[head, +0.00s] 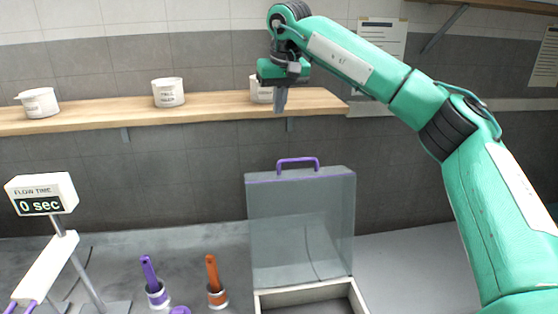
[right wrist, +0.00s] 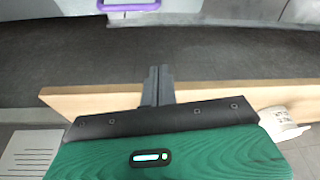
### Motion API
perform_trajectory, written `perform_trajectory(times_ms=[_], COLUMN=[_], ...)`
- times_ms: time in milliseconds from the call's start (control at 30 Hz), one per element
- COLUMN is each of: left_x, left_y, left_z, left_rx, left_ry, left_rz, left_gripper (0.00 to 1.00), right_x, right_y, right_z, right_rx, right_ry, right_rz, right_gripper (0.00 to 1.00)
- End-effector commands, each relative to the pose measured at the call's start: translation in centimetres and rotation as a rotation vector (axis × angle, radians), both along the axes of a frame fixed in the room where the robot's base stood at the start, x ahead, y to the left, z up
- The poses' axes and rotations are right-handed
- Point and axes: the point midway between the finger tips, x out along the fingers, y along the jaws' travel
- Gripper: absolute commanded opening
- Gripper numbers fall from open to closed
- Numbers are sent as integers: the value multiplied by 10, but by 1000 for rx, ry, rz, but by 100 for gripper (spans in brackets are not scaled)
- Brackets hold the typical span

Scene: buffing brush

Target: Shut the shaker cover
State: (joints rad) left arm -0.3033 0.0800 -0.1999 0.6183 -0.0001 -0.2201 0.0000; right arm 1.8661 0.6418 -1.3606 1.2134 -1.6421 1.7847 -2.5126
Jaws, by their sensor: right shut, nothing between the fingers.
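The shaker cover (head: 302,225) is a clear grey panel with a purple handle (head: 298,161) on its top edge. It stands upright, open, at the back of the pale box-shaped shaker base (head: 305,296), whose lower part is cut off by the frame. In the right wrist view the purple handle (right wrist: 128,6) shows at the top edge. My right gripper (head: 280,110) is shut and empty, pointing down. It appears above the handle in the head view, apart from it. Its closed fingers also show in the right wrist view (right wrist: 158,72). My left gripper is not in view.
A wooden shelf (head: 215,107) with white tubs (head: 168,92) runs along the wall near my right gripper. A purple brush (head: 153,280) and an orange brush (head: 214,275) stand left of the shaker. A flow time display (head: 40,194) reads 0 sec.

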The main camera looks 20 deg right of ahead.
Motion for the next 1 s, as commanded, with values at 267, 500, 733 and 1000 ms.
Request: perform_trajectory(times_ms=[267,500,733,1000], left_x=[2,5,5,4], left_y=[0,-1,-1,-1], left_z=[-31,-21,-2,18], left_rx=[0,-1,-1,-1], left_ry=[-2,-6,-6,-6], left_rz=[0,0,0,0], left_gripper=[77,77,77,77], right_x=[0,6,19,13], right_y=[0,-1,-1,0], right_z=[-31,-49,-93,-122], right_rx=[0,0,-1,-1], right_ry=[0,4,5,-1], right_rz=[0,-1,1,2], right_gripper=[0,0,0,0])
